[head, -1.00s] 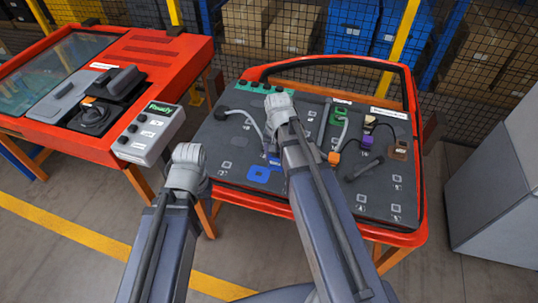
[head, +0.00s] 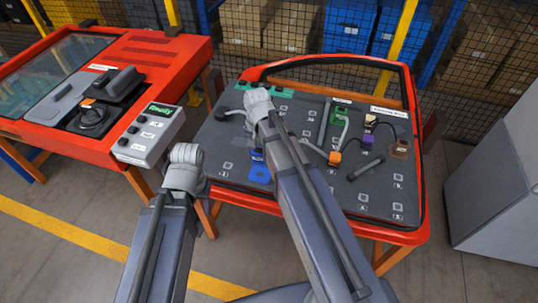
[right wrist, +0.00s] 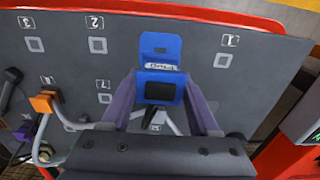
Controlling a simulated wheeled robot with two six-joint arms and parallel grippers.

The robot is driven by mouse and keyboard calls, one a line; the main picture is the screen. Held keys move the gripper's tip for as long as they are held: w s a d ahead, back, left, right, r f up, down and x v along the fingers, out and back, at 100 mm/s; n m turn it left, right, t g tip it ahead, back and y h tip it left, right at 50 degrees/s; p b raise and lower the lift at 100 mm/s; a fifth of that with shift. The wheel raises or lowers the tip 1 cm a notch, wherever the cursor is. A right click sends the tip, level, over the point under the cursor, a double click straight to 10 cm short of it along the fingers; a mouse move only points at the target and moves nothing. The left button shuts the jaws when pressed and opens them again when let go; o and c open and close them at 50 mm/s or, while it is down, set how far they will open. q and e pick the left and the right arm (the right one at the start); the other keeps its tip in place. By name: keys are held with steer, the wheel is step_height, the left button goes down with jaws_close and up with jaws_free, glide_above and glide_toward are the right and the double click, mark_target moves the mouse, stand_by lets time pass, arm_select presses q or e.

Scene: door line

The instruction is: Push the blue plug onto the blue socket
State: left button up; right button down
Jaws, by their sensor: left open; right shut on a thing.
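The blue plug (right wrist: 160,88) is held between the purple-grey fingers of my right gripper (right wrist: 162,100) in the right wrist view. The blue socket (right wrist: 160,46) lies flat on the dark board just beyond it, and the plug hides its near part. In the head view the plug (head: 256,155) shows at the far edge of the socket (head: 259,175), partly behind my right arm. Whether plug and socket touch, I cannot tell. My left gripper (head: 186,156) is apart from the board, left of its near edge; its fingertips are hard to make out.
The red-framed door panel (head: 415,190) carries an orange connector (head: 335,158), a purple one (head: 367,142), a green one (head: 337,116) and cables. A red console (head: 160,60) with a grey button box (head: 150,135) stands left. A grey cabinet (head: 490,180) stands right.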

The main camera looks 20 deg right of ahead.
steer(key=shift+f+b, duration=2.9)
steer(key=shift+f, duration=0.05)
steer(key=shift+f+b, duration=0.35)
steer(key=shift+f+b, duration=0.5)
steer(key=shift+r, duration=0.15)
steer(key=shift+f, duration=0.2)
steer(key=shift+r, duration=0.15)
